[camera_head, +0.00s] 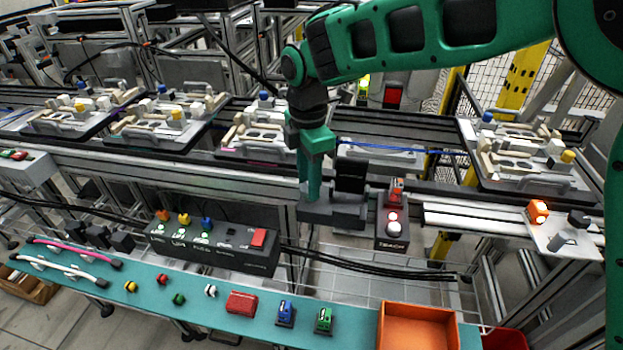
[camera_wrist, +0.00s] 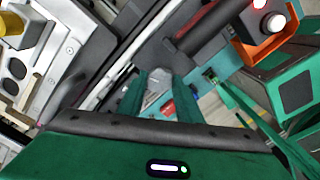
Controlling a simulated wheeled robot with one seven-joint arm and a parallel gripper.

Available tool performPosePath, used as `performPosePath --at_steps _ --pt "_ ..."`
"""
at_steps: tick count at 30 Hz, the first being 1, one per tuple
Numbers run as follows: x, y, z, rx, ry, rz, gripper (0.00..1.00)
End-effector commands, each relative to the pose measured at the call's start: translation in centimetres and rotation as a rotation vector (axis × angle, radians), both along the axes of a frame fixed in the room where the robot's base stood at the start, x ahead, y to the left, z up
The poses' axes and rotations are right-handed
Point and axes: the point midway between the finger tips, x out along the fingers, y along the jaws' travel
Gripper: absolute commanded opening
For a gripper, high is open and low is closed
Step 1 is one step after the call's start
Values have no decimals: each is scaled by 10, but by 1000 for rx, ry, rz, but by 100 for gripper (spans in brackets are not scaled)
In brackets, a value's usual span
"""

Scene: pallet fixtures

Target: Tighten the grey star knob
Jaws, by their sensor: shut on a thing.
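My gripper (camera_head: 311,192) points down over the grey fixture (camera_head: 335,213) at the front edge of the conveyor, in the middle of the head view. Its green fingers are shut on a small grey thing, seemingly the grey star knob (camera_wrist: 158,82), which shows between the fingers in the wrist view. The knob's lobes are too blurred to make out, and the fingers hide its sides. In the head view the knob is hidden behind the fingers. A black upright block (camera_head: 350,175) stands on the fixture just right of the fingers.
A button box (camera_head: 392,240) with lit red and white buttons stands close right of the fixture. A dark switch panel (camera_head: 215,246) lies at front left. The teal shelf (camera_head: 150,310) carries small parts and an orange bin (camera_head: 418,328). Loaded pallets (camera_head: 520,150) line the conveyor behind.

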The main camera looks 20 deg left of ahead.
Motion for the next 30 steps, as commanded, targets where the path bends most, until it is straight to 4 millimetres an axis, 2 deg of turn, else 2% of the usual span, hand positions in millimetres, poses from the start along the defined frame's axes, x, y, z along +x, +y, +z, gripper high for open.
performPosePath --at_steps 11,30 --pt "2 1 1 5 -4 -164 9" --pt "3 2 2 9 -5 -762 9"
